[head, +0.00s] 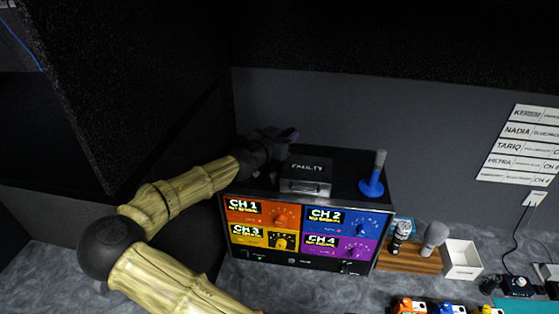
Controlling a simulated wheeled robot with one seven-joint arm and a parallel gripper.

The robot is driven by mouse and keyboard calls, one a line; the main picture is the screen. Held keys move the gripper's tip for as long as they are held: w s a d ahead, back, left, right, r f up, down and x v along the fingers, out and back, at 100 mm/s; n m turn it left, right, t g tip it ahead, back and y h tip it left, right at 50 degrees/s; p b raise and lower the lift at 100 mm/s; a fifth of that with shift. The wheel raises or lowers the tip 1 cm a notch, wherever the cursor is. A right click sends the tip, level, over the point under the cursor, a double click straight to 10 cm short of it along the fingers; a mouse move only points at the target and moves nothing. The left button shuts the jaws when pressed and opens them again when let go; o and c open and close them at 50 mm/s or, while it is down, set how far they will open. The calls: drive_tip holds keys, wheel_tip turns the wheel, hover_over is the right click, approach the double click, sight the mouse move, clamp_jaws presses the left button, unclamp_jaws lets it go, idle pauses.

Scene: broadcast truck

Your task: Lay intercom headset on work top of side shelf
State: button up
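My arm reaches from the bottom of the head view to the upper left of the four-channel intercom panel (299,236). My gripper (276,143) is a dark shape at the arm's end, behind and left of the box marked FAULTY (306,172). Its fingers blend into the dark surroundings, so I cannot tell whether it is open or holds anything. I cannot make out an intercom headset. I cannot tell which surface is the side shelf; a grey mottled worktop (290,287) runs along the bottom.
A blue stand with a grey upright (372,185) is on the panel's top, at right. Two microphones (435,236) stand on a wooden block (409,259) beside an open white box (461,261). Orange, blue and yellow items line the front edge. A dark wall closes the left.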

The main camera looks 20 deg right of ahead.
idle(0.3)
clamp_jaws()
wheel_tip(320, 180, up, 9)
drive_tip(key=p, duration=0.4)
drive_tip(key=shift+s, duration=0.15)
drive_tip(key=shift+r+p, duration=0.35)
drive_tip(key=shift+r, duration=0.2)
